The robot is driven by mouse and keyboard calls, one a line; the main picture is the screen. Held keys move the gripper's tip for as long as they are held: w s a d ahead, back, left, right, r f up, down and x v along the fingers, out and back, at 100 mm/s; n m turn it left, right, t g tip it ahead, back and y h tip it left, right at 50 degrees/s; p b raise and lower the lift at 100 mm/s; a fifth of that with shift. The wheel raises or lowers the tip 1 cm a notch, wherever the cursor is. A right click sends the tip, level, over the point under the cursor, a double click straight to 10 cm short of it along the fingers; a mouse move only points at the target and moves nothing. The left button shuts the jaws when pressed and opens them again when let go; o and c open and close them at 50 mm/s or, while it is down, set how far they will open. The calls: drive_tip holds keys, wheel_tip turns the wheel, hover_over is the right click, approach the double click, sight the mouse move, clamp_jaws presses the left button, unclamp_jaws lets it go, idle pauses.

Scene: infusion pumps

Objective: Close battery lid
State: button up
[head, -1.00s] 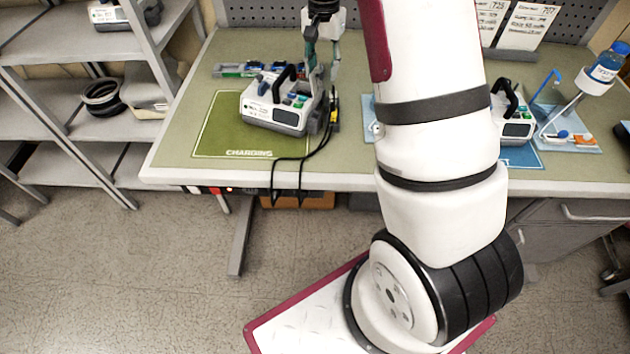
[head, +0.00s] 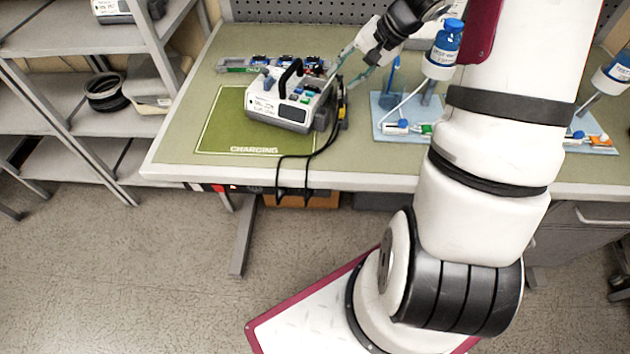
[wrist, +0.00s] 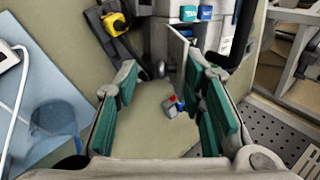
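The infusion pump (head: 277,108) stands on the green charging mat (head: 225,135), its front facing me. My gripper (head: 350,68) comes in from the right at the pump's back right side. In the wrist view, my gripper (wrist: 163,68) is open, its green-padded fingers spread beside the pump (wrist: 215,30). A thin grey flap, apparently the battery lid (wrist: 178,55), stands out from the pump's side, swung open. It lies between the fingers, close to the right one; I cannot tell whether they touch.
A yellow plug (wrist: 116,22) and black cables (head: 297,165) hang at the pump's right side. A small grey piece with red and blue parts (wrist: 173,106) lies below the flap. A blue tray (head: 385,130) with a blue-capped bottle (head: 443,50) stands right of the pump.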

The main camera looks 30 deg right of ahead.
drive_tip(key=s+d+r+t+y+b, duration=0.2)
drive_tip(key=s+d+r+t, duration=0.1)
drive_tip(key=s+d+r, duration=0.55)
drive_tip(key=s+a+r+n+g+h+b, duration=0.1)
drive_tip(key=s+a+r+n+g, duration=0.1)
drive_tip(key=a, duration=0.6)
drive_tip(key=s+a+r+n+g+h, duration=0.1)
drive_tip(key=s+a+n, duration=0.15)
drive_tip(key=a, duration=0.65)
drive_tip(key=s+a+r+n+g+h+b, duration=0.1)
drive_tip(key=s+a+r+n+g+h, duration=0.15)
drive_tip(key=a, duration=0.55)
drive_tip(key=s+a+f+n+b, duration=0.1)
drive_tip(key=f+b, duration=0.8)
drive_tip(key=f, duration=0.1)
drive_tip(key=s+a+f+n+h+b, duration=0.1)
drive_tip(key=s+f+n+b, duration=0.1)
drive_tip(key=f+b, duration=0.8)
drive_tip(key=shift+s+a+f, duration=0.3)
drive_tip(key=shift+a+f, duration=0.1)
drive_tip(key=shift+h, duration=0.25)
